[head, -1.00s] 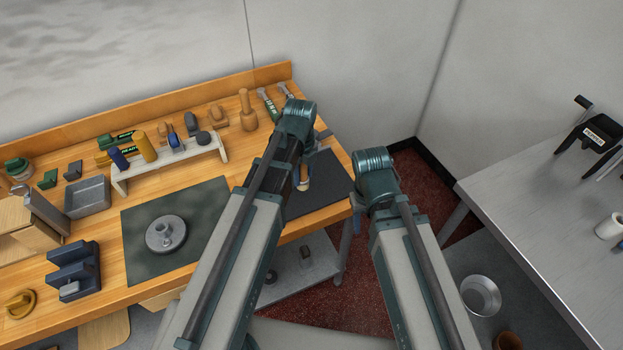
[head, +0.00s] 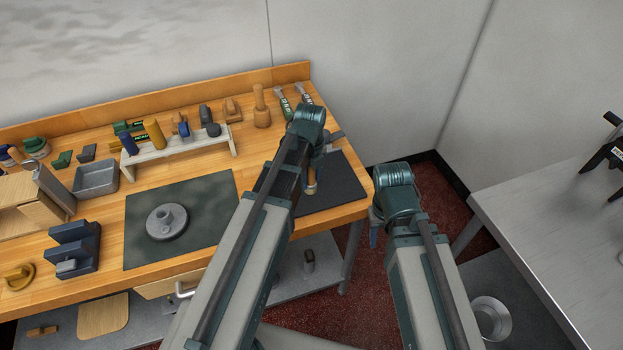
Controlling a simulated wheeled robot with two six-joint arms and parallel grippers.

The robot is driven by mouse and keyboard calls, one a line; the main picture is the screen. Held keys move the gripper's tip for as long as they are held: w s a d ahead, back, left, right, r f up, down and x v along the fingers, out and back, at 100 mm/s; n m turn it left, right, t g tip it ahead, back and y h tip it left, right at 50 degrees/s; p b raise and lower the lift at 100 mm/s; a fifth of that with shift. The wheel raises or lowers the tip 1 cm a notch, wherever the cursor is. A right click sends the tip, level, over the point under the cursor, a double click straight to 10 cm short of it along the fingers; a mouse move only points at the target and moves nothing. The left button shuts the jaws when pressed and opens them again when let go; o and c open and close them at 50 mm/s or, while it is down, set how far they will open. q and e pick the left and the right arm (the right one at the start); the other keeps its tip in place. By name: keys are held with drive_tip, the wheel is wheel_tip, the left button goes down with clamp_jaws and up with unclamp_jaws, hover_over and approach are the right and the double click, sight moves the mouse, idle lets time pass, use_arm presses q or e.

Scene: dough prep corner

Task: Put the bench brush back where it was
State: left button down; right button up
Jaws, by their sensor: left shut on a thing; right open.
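My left gripper (head: 314,168) is above the dark grey mat at the right end of the wooden bench, mostly hidden behind its own arm. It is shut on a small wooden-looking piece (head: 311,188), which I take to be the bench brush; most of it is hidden. I cannot tell whether it touches the mat. The dark grey mat (head: 345,182) lies flat near the bench's right edge. My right gripper (head: 374,238) is open, mostly hidden behind its arm, off the bench's right end and apart from the brush.
A pale rack (head: 185,147) with several tools, a wooden mallet (head: 262,110) and two green-marked tools (head: 283,103) stand along the back. A green mat (head: 205,195) carries a grey round part (head: 167,222). A grey table (head: 560,215) stands at right, beyond a floor gap.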

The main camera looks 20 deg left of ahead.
use_arm(q)
drive_tip(key=shift+c, duration=2.1)
unclamp_jaws()
drive_tip(key=shift+r, duration=0.1)
wheel_tip(320, 180, up, 12)
drive_tip(key=p, duration=1.2)
drive_tip(key=shift+r+p, duration=0.1)
drive_tip(key=shift+p, duration=0.2)
